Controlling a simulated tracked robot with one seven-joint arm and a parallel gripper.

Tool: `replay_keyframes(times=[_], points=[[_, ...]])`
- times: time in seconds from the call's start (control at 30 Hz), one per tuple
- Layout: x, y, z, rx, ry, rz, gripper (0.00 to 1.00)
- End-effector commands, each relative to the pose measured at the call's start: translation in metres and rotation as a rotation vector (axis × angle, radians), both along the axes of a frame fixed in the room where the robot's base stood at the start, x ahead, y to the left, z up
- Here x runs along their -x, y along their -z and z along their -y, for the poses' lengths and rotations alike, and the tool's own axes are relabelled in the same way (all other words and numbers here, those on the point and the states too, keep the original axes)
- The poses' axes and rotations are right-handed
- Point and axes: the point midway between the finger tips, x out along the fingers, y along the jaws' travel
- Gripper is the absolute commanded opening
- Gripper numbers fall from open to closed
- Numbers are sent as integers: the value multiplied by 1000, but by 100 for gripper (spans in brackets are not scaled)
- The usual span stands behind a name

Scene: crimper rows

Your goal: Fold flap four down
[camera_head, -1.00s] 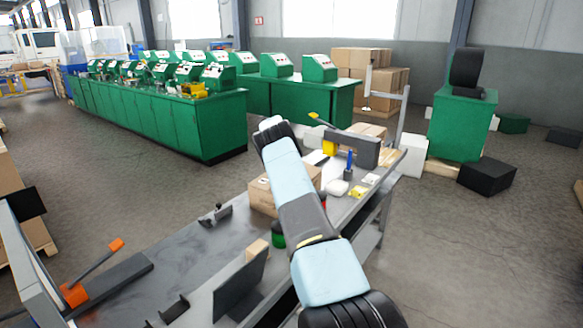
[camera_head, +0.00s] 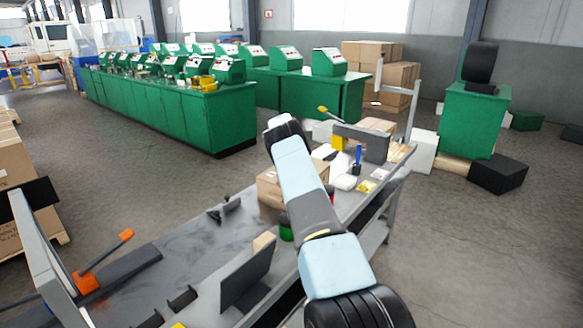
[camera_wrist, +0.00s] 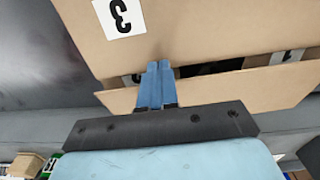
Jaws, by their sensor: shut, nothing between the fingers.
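A cardboard box (camera_head: 268,188) stands on the grey bench in the head view, partly hidden behind my arm. In the wrist view a large tan panel (camera_wrist: 215,25) of the box bears an upside-down label "3" (camera_wrist: 119,16). Below it a near flap (camera_wrist: 235,90) slopes at an angle, with a dark gap between the two and small, partly cut-off labels along it. I cannot read a "4". The head view hides the fingers.
The bench (camera_head: 190,245) holds an orange-handled tool (camera_head: 88,281), a dark upright plate (camera_head: 247,280) and a green-lidded item (camera_head: 286,229) near the box. A grey frame-like tool (camera_head: 365,142), a blue bottle (camera_head: 357,160) and small items stand behind. Green cabinets lie beyond open floor.

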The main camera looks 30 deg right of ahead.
Motion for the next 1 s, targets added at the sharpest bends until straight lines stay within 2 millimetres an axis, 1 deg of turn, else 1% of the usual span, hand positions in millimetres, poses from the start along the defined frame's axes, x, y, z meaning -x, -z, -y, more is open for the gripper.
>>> replay_keyframes(times=[0.57, 0.67, 0.8, 1.0], points=[[0, -19, 1, 0, 1, 1, 0], [-1, -30, 1, 0, 1, 2, 0], [-3, -51, 1, 1, 0, 3, 0], [-4, -76, 0, 0, -1, 1, 0]])
